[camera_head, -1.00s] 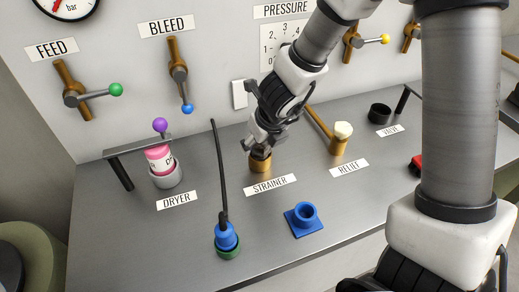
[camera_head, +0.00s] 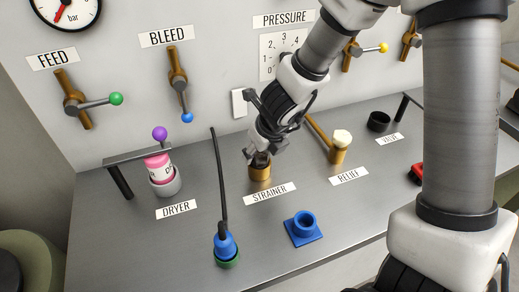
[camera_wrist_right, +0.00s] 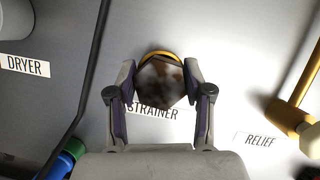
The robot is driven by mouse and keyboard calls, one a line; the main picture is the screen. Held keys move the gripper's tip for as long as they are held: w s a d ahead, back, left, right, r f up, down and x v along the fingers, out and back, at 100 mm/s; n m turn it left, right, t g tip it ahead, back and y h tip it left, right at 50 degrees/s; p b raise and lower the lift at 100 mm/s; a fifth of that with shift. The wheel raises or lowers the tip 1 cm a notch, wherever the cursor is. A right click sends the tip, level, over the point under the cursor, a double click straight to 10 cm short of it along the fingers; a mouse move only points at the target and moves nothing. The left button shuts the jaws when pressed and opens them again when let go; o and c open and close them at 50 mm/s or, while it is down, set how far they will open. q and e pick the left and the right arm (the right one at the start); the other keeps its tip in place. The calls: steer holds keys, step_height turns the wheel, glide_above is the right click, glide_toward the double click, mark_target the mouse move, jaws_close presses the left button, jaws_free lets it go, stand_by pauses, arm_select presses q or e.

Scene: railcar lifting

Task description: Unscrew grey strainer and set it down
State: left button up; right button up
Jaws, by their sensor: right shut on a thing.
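The strainer (camera_wrist_right: 160,80) is a dark, shiny grey-brown hexagonal head in the right wrist view. It sits between the two fingers of my right gripper (camera_wrist_right: 160,92), which is shut on it. A brass ring (camera_wrist_right: 160,53) shows behind its far edge. In the head view, my right gripper (camera_head: 259,156) reaches down onto the brass socket (camera_head: 260,172) behind the STRAINER label (camera_head: 270,193). The fingers mostly hide the strainer there, and I cannot tell whether it is still seated in the socket. My left gripper is not in view.
The dryer canister (camera_head: 162,178) stands left of the socket. A blue plug with a black cable (camera_head: 225,245) and a blue square-based holder (camera_head: 303,230) are in front. The brass relief valve (camera_head: 338,153) is to the right. Bare bench lies around the holder.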

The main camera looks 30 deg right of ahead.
steer(key=shift+r+n+y+p, duration=0.15)
steer(key=shift+n+y+p, duration=0.2)
steer(key=shift+n, duration=0.35)
steer(key=shift+r+p, duration=2.5)
steer(key=shift+r, duration=0.05)
